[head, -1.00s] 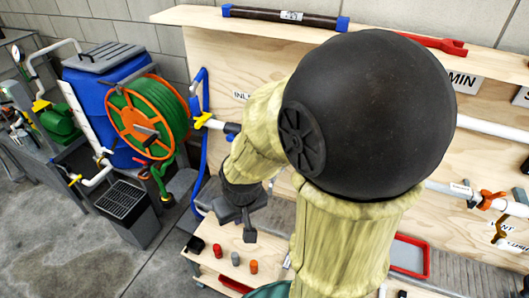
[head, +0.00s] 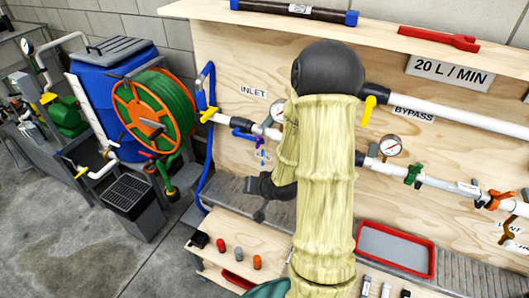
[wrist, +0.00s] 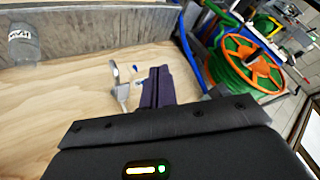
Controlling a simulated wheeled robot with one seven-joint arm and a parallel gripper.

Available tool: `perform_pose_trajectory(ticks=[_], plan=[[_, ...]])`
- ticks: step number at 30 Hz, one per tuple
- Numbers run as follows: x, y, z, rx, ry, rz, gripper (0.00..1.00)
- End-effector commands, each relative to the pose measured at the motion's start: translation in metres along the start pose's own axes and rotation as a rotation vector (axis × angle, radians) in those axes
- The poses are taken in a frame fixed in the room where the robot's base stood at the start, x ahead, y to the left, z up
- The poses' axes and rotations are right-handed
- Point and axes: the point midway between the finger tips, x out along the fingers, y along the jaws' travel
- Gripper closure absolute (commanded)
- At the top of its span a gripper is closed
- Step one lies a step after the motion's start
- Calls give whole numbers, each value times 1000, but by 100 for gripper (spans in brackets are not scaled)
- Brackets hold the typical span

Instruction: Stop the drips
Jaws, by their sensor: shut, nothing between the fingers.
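On the plywood board, a pipe runs from a yellow-handled inlet valve (head: 209,115), past a blue-purple handle (head: 243,136), to the right. Blue drops (head: 262,156) show just below the pipe near the INLET label (head: 253,91). My gripper (head: 260,213) is below and in front of this stretch, low over the trough, apart from the pipe. In the wrist view its dark fingers (wrist: 157,86) are shut and empty. A small white and blue part, not clearly identifiable, shows beside them. My arm hides part of the pipe and a gauge.
A yellow bypass handle (head: 369,110), green valve (head: 413,173) and orange valve (head: 495,200) sit farther right. The hose reel (head: 150,110) and blue barrel (head: 108,65) stand left.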

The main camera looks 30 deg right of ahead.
Motion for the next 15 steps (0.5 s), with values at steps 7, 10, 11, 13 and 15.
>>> perform_pose_trajectory(ticks=[7,10,11,13,15], plan=[[31,30,-14,382,201,-258,100],[31,42,-23,557,299,-383,100],[30,47,-26,612,330,-422,100],[24,59,-34,738,407,-516,100],[16,71,-40,854,484,-605,100]])
